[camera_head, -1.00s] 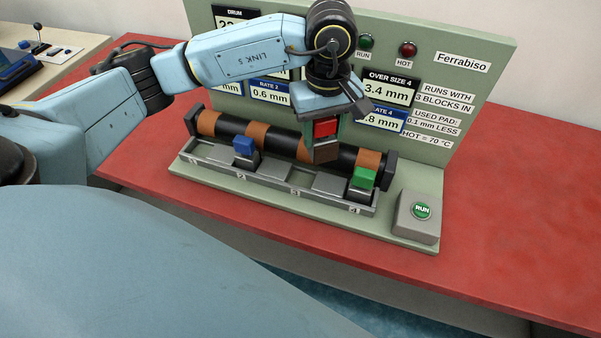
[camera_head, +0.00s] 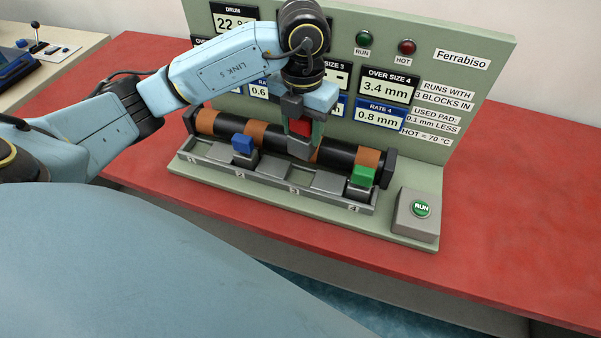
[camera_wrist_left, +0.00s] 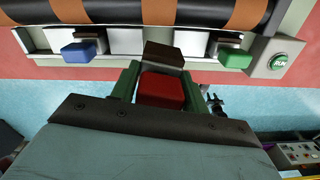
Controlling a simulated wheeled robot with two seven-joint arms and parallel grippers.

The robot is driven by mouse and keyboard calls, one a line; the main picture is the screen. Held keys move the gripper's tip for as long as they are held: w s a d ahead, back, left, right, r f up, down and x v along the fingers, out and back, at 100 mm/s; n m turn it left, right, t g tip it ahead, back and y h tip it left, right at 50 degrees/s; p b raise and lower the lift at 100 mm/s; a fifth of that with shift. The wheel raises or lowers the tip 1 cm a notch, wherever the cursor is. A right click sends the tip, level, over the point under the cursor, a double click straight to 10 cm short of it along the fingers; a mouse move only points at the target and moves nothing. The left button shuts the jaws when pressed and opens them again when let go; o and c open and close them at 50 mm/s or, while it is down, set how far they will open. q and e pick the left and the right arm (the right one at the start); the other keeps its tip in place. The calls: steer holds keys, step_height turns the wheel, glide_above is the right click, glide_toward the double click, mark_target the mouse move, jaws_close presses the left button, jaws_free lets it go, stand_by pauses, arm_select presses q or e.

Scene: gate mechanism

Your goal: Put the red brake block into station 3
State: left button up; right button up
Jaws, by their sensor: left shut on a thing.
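The red brake block (camera_head: 300,127) is held between the fingers of my left gripper (camera_head: 302,136). Its red top and darker pad also show in the wrist view (camera_wrist_left: 162,90). The block hangs in front of the drum (camera_head: 335,152), above the grey tray (camera_head: 275,193) near the label 3, with visible height between them. Station 3 (camera_head: 294,191) has no block standing in it. A blue block (camera_head: 244,145) sits at station 2 and a green block (camera_head: 362,177) at station 4. My right gripper is not in view.
The green back panel (camera_head: 460,95) with displays and lamps rises behind the drum. A grey box with a green RUN button (camera_head: 420,209) stands at the right end of the base. The red table (camera_head: 500,215) is clear to the right.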

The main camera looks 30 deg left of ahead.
mark_target(300, 147)
arm_select(q)
steer(key=shift+s+a+n, duration=0.1)
steer(key=shift+a+n, duration=0.05)
steer(key=shift+n, duration=0.75)
step_height(300, 147, down, 6)
steer(key=shift+r+b, duration=0.25)
steer(key=shift+b, duration=0.05)
step_height(300, 147, down, 4)
steer(key=shift+f, duration=0.3)
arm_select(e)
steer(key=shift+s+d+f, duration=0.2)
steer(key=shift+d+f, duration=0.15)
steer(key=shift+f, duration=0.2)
arm_select(q)
steer(key=shift+b, duration=0.3)
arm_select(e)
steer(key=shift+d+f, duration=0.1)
arm_select(q)
steer(key=o, duration=1.2)
steer(key=shift+f, duration=0.15)
